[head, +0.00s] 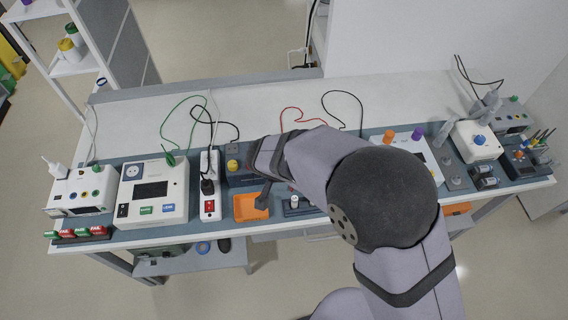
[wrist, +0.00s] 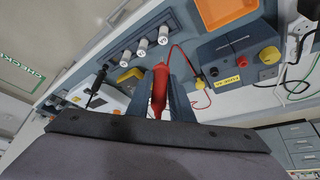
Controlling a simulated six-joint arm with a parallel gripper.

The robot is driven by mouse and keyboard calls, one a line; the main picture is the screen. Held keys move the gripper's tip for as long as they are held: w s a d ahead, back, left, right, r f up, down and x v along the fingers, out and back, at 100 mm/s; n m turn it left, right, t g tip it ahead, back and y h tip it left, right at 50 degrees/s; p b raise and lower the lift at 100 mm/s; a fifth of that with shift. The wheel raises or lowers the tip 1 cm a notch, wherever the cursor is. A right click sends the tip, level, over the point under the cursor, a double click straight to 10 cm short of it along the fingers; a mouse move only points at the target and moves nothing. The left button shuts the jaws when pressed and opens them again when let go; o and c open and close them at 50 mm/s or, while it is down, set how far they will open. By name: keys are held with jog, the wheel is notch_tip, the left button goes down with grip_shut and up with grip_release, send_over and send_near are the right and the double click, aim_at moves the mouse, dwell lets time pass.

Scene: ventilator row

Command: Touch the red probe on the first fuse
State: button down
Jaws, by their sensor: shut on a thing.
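My gripper (wrist: 164,85) is shut on the red probe (wrist: 159,90), which stands between its two dark fingers in the wrist view. A red lead runs from behind the right finger. White cylindrical fuses (wrist: 142,45) sit in a row on a dark strip just beyond the probe's tip. In the picture the tip appears apart from them; I cannot judge the depth. I cannot tell which fuse is the first. In the head view my gripper (head: 264,192) points down between the orange tray and the fuse strip (head: 292,209), partly covered by my arm. The probe is hidden there.
The orange tray (head: 238,208) lies left of my gripper. A dark meter box (wrist: 228,60) with red and yellow knobs stands near it. A white power strip (head: 209,205) and white instruments (head: 153,190) stand further left. Leads (head: 340,98) lie at the back, where the bench is mostly clear.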

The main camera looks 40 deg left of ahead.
jog(key=m, duration=0.1)
jog(key=m+h, duration=0.1)
jog(key=m, duration=0.1)
jog(key=shift+w+d+r+h, duration=0.1)
jog(key=shift+w+h, duration=0.05)
jog(key=shift+h, duration=0.15)
jog(key=shift+f, duration=0.2)
jog(key=b, duration=0.2)
send_over(295, 198)
jog(key=shift+f, duration=2.2)
jog(key=shift+b, duration=0.4)
jog(key=shift+f+b, duration=0.6)
jog(key=shift+b, duration=0.15)
jog(key=shift+r, duration=0.15)
dwell(0.4)
jog(key=shift+r+p, duration=1.45)
jog(key=shift+r, duration=1.95)
